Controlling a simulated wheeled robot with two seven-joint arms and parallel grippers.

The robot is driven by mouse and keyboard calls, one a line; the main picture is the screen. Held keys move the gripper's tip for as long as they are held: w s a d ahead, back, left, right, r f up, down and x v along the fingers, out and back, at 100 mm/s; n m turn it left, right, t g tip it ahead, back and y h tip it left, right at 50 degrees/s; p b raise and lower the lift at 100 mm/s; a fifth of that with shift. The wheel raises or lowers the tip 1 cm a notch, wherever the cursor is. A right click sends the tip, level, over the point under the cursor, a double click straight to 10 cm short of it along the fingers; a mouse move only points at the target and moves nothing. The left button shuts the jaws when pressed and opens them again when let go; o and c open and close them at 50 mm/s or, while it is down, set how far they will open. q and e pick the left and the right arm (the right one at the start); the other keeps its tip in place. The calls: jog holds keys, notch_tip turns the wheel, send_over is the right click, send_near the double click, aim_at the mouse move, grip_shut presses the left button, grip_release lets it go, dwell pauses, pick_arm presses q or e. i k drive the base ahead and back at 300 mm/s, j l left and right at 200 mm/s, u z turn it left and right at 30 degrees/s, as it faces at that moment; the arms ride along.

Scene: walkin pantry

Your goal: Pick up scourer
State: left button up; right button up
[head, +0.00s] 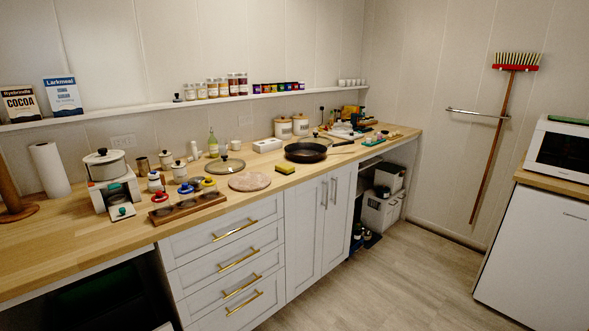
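The scourer (285,169) is a small yellow block with a darker top. It lies on the wooden counter near the front edge, right of a round speckled board and in front of the black frying pan. Neither of my grippers shows in the head view. Nothing covers the scourer.
The round board (249,182) and frying pan (306,152) flank the scourer on the wooden counter (70,235). A glass lid (222,166) lies behind the board. A wooden tray (187,207) stands further left. Drawers and cupboards are below; the floor (390,285) in front is clear.

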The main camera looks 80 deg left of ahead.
aim_at(285, 168)
jog(key=u, duration=2.85)
